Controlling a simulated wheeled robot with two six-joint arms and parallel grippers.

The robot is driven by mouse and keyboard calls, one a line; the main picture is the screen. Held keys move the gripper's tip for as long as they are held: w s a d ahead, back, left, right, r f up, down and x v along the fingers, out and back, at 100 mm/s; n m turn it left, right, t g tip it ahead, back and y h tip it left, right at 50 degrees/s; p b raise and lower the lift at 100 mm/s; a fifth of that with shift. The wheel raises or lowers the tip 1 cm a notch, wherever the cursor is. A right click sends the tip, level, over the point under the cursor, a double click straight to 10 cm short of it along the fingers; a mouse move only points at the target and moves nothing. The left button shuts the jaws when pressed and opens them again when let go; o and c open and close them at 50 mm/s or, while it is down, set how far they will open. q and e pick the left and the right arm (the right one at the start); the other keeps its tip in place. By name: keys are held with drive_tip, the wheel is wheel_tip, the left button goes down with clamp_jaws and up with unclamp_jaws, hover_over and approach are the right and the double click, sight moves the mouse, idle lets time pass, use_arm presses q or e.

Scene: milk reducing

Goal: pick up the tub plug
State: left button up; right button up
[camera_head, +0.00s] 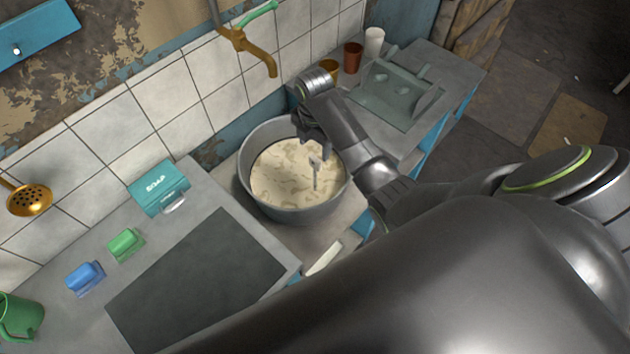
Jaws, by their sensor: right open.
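A round grey metal tub (249,196) stands in the counter, filled with a pale milky liquid (285,190). A small light grey upright piece, which looks like the tub plug (316,172), shows above the liquid right of the tub's middle. My right gripper (315,143) is open over the tub, with its fingers pointing down close to the top of the plug. I cannot tell if the fingers touch it. The plug's lower part is hidden in the liquid. My left gripper is not in view.
A brass tap (248,48) with a green handle hangs from the tiled wall above the tub. Cups (353,57) and a dish rack (395,95) stand behind my arm.

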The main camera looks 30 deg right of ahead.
sight(315, 165)
wheel_tip(315, 165, down, 3)
drive_tip(key=shift+s+f, duration=0.1)
drive_tip(key=f, duration=0.1)
drive_tip(key=f+p, duration=0.1)
drive_tip(key=f, duration=0.2)
drive_tip(key=shift+s+p, duration=0.3)
drive_tip(key=shift+s, duration=0.05)
drive_tip(key=shift+f, duration=0.65)
clamp_jaws()
